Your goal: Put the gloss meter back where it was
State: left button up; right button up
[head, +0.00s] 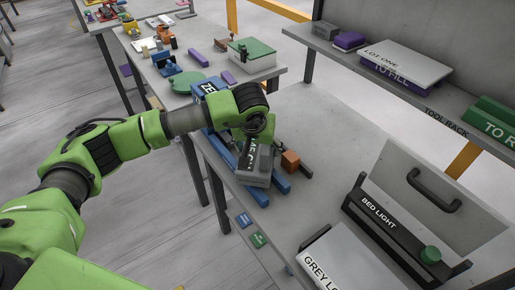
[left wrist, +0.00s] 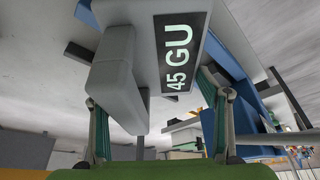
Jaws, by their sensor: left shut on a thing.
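The gloss meter, a grey boxy device (head: 257,172) with a dark label strip, is in the grip of my left gripper (head: 252,130). In the left wrist view the meter (left wrist: 118,85) fills the upper middle between the two fingers (left wrist: 155,120), and its dark strip reads "45 GU". In the head view it hangs over or beside a blue railed stand (head: 280,184) on the grey slab table; I cannot tell whether it touches the stand. My gripper hides part of the meter and the stand's back. My right gripper is not in view.
An orange block (head: 290,161) with a dark rod sits just right of the meter. A bed light box (head: 376,218) and a grey panel stand at the right front. A tool rack shelf (head: 400,88) runs along the back right. Bare slab (head: 310,205) lies between.

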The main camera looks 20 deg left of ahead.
pick_arm(q)
jog(key=shift+f, duration=0.6)
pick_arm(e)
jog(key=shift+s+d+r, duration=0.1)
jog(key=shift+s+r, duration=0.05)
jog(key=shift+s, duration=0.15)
pick_arm(q)
jog(key=shift+f+b, duration=0.2)
jog(key=shift+b, duration=0.1)
jog(key=o, duration=1.6)
jog(key=shift+o, duration=0.2)
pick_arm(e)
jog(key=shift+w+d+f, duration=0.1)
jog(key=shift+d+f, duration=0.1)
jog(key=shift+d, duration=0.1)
